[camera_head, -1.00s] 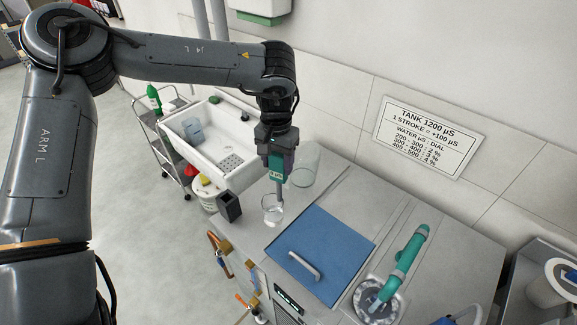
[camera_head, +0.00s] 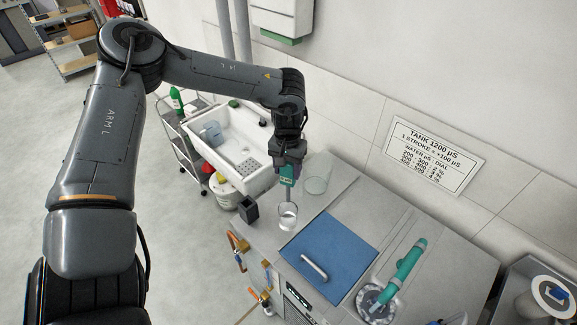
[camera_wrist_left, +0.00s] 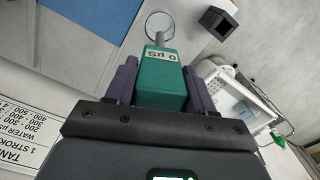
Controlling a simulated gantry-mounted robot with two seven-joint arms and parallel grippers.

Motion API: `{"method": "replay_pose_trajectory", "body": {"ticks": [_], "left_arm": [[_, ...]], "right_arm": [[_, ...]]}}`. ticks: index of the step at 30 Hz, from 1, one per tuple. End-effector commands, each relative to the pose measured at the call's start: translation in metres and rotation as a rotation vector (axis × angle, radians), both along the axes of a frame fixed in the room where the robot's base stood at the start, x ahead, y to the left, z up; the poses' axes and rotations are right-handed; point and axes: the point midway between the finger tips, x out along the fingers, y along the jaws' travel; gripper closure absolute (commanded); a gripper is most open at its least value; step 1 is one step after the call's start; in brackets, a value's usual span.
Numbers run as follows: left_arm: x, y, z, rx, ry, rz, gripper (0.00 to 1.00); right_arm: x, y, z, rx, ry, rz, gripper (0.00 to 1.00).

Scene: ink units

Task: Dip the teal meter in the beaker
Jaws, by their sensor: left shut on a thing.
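My left gripper (camera_head: 287,163) is shut on the teal meter (camera_head: 288,176) and holds it upright, probe down, above the beaker (camera_head: 288,218). The beaker is clear glass and stands on the grey counter. The probe's lower end is at the beaker's mouth; I cannot tell how deep it reaches. In the left wrist view the purple fingers grip both sides of the meter (camera_wrist_left: 161,75), whose label reads "0 µS", and its probe points at the beaker (camera_wrist_left: 159,24). My right gripper is not in view.
A blue lid (camera_head: 328,254) with a handle lies right of the beaker. A black holder (camera_head: 248,210) stands left of it, and a larger glass jar (camera_head: 317,176) behind. A white sink (camera_head: 243,150) is at the left. A teal pipe (camera_head: 404,273) stands at the right.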

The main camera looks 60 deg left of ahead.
Motion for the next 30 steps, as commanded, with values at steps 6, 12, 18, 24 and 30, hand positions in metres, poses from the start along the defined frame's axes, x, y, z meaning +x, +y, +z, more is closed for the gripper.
{"method": "replay_pose_trajectory", "body": {"ticks": [6,12,18,24,30], "left_arm": [[0.0,0.0,-0.019,0.001,0.001,0.001,0.8],[0.0,0.0,-0.039,0.001,0.001,0.0,0.8],[0.0,0.0,-0.061,0.001,-0.001,0.0,0.8],[0.0,0.0,-0.08,0.001,-0.001,0.0,0.8],[0.0,0.0,-0.099,0.001,-0.001,0.0,0.8]], "right_arm": [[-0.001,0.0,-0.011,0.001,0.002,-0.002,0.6],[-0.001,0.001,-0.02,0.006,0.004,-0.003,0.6],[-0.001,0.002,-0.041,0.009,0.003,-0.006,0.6],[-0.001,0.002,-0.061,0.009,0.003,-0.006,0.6],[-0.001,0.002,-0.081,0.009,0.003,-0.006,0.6]]}}
